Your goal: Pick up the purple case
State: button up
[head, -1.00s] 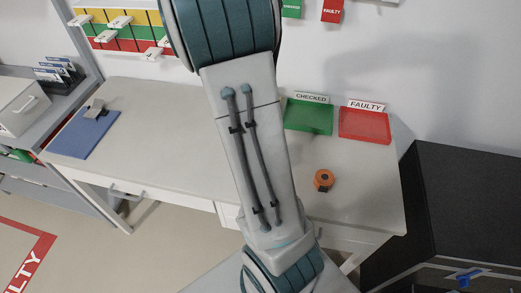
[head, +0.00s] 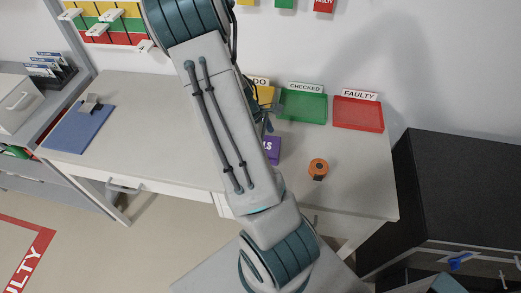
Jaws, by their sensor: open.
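The purple case (head: 273,150) stands on the white table, just right of my arm's lower link. White letters show on it, and its left part is hidden behind my arm. My gripper (head: 267,124) is partly seen past the arm's right edge, above and behind the case in the picture. It is open and looks apart from the case, but its fingers are small and mostly hidden.
An orange tape roll (head: 318,168) lies right of the case. Behind are a yellow tray (head: 265,95), a green CHECKED tray (head: 303,106) and a red FAULTY tray (head: 358,115). A blue clipboard (head: 78,128) lies at the left. The table's left middle is clear.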

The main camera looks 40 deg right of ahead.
jog(key=shift+p+x, duration=0.4)
jog(key=shift+x, duration=1.75)
jog(key=shift+w+d, duration=0.1)
jog(key=shift+d, duration=0.05)
jog(key=c, duration=1)
jog(key=shift+r, duration=0.15)
